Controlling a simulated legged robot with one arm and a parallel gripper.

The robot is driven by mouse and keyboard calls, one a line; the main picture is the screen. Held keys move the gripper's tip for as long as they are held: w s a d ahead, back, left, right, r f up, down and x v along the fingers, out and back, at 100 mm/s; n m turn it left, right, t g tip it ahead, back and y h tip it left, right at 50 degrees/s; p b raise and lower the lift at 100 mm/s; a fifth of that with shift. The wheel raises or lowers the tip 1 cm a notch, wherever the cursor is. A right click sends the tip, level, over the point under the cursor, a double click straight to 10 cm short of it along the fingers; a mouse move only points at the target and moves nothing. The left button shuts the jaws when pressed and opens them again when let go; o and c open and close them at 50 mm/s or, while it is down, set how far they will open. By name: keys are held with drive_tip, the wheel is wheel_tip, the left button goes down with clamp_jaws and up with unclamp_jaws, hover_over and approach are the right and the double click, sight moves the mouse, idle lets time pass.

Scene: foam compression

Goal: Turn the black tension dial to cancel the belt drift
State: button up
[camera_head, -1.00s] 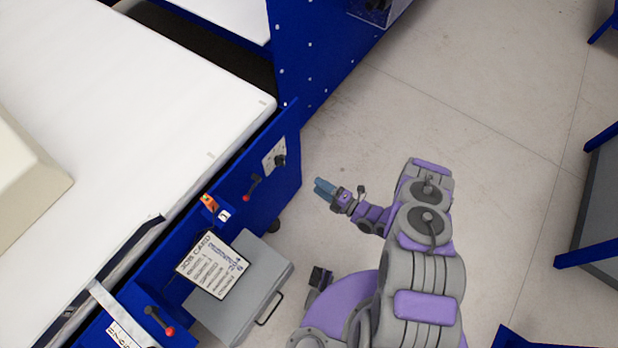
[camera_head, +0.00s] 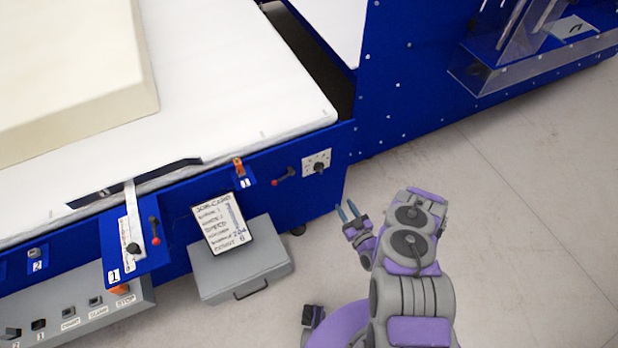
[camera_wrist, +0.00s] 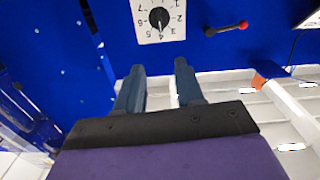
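The black tension dial (camera_wrist: 159,18) sits on a white plate with numbers (camera_wrist: 176,34) on the blue machine panel. It also shows in the head view (camera_head: 318,168), on the panel's right end. In the wrist view the dial appears upside down above the fingertips, and its pointer lies near the 4 and 5. My gripper (camera_head: 348,211) is in front of the panel, a little below and right of the dial. Its two blue fingers (camera_wrist: 160,72) are apart with nothing between them, and they do not touch the dial.
A red-tipped lever (camera_head: 284,176) is left of the dial, with an orange switch (camera_head: 239,168) farther left. A job card (camera_head: 222,223) rests on a grey box (camera_head: 244,272) below the panel. A clear guard (camera_head: 500,58) is at upper right. The floor to the right is free.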

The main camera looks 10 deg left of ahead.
sight(321, 169)
drive_tip(key=x, duration=1.7)
drive_tip(key=shift+w+a, duration=0.1)
drive_tip(key=shift+a, duration=0.4)
drive_tip(key=shift+d, duration=0.2)
drive_tip(key=shift+a, duration=0.1)
clamp_jaws()
